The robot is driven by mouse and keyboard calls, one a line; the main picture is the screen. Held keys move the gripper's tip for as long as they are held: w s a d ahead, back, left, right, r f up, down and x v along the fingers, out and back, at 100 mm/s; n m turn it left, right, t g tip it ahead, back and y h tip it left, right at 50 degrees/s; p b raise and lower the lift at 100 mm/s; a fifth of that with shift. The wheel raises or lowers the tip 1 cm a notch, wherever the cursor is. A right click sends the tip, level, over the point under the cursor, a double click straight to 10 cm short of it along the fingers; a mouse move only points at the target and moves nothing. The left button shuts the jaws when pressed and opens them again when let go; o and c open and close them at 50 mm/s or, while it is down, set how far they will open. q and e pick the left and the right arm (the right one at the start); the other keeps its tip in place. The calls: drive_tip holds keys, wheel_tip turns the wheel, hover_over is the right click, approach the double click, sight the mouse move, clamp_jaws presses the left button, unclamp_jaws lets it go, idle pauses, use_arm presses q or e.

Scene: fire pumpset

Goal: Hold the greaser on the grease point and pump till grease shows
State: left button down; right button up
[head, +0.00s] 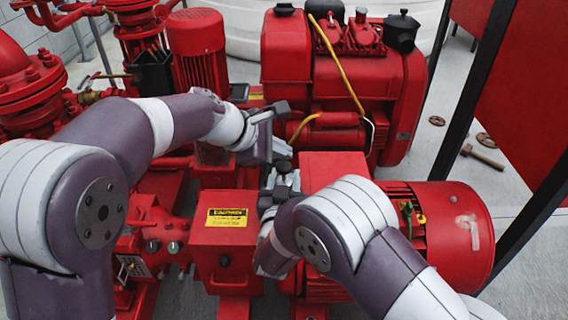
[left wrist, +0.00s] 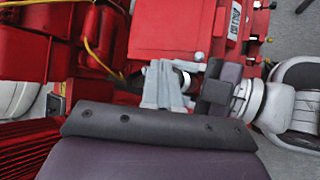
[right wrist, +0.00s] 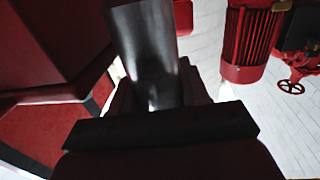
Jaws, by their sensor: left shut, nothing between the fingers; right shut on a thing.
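My right gripper (head: 281,182) is shut on the greaser, a dark metallic cylinder (right wrist: 148,45) that rises from between the fingers in the right wrist view. In the head view only a small dark part shows above the right gripper, among the red pump machinery. My left gripper (head: 281,150) is shut and empty, just beyond the right one. In the left wrist view its grey fingers (left wrist: 165,85) are together, close beside the dark right gripper. I cannot tell whether they touch. The grease point is not visible and no grease can be made out.
A red engine (head: 335,75) with a yellow cable stands behind the grippers. A red motor (head: 455,235) lies at the right, and a red box with a yellow label (head: 227,217) in front. Dark frame posts (head: 478,85) stand at right. A hammer (head: 482,155) lies on the floor.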

sight(284, 166)
use_arm(q)
drive_tip(key=shift+f, duration=0.1)
idle(0.7)
drive_tip(key=shift+f, duration=0.35)
drive_tip(key=shift+f, duration=1.4)
idle(1.3)
drive_tip(key=shift+r, duration=1.85)
drive_tip(key=shift+r, duration=2.5)
